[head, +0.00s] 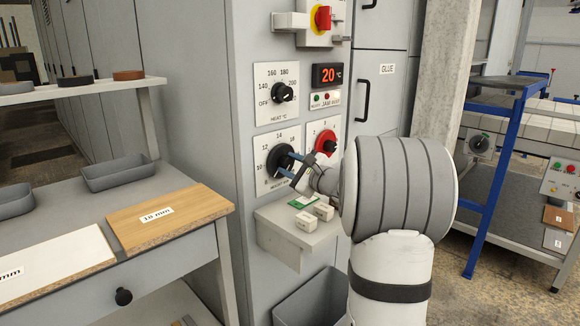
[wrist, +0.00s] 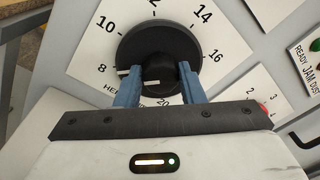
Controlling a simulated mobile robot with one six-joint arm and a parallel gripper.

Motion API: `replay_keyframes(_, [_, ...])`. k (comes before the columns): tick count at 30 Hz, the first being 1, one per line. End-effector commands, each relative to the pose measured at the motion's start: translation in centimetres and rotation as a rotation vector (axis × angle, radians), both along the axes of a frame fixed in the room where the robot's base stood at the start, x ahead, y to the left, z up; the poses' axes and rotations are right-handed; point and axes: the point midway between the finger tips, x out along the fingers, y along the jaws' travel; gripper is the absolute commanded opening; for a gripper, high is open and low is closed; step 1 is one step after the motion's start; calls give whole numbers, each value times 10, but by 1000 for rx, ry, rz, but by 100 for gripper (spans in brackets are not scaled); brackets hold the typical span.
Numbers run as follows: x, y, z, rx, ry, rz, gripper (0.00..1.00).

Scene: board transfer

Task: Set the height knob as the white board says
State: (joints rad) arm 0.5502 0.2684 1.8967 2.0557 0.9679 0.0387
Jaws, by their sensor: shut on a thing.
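The height knob (wrist: 158,55) is a round black knob on a white dial plate numbered from 8 upward; in the head view it is the lower left knob (head: 279,158). My gripper (wrist: 157,88) is shut on its grip, with a blue finger on each side. A white mark at the disc's left edge lies near 8; a second short mark shows on the grip. The fingers and palm hide the dial's lower part. The white board (head: 50,268) lies at the lower left of the head view. Its label is cut off and only "mm" reads clearly.
A wooden board (head: 170,215) labelled 18 mm lies beside the white one. The heat knob (head: 283,92) is above, and a red knob (head: 326,142) is close on the right. A small shelf (head: 280,232) with white blocks juts out below.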

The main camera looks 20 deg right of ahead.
Motion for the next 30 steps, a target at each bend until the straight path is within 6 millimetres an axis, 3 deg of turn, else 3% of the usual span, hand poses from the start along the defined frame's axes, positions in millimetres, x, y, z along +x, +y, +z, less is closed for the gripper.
replay_keyframes(6, [-1,7,0,1,1,2,12])
replay_keyframes(17, [-1,-1,0,63,26,0,13])
replay_keyframes(30, [-1,-3,3,398,150,-1,12])
